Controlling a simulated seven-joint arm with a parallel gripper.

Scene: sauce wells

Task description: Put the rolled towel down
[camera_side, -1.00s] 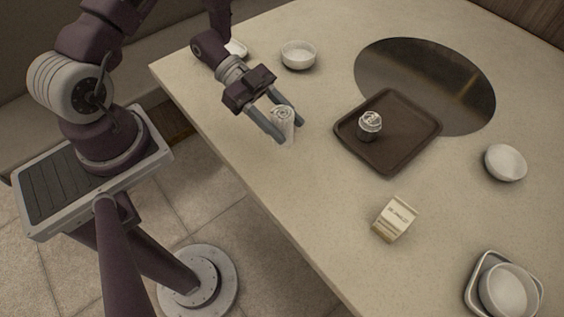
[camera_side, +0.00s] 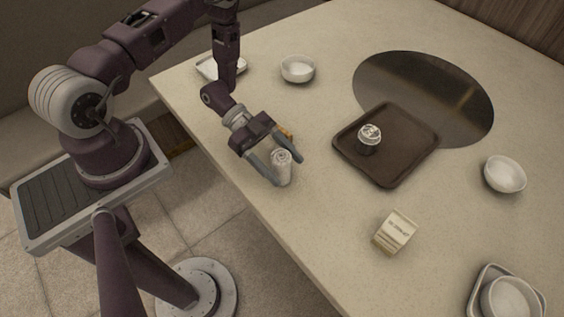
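The rolled towel (camera_side: 282,169) is a small white roll with a spiral end facing up. It stands upright on the pale table near its left edge. My gripper (camera_side: 289,171) is low over the table, with one grey finger on each side of the towel. The fingers look spread a little wider than the roll, so the gripper appears open around it. Any slight contact between finger and towel is too small to tell.
A brown tray (camera_side: 398,174) holds another rolled towel (camera_side: 369,138). A carton (camera_side: 395,232) stands in front. A small orange thing (camera_side: 287,133) shows behind my gripper. A white dish (camera_side: 211,68) lies at the back left.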

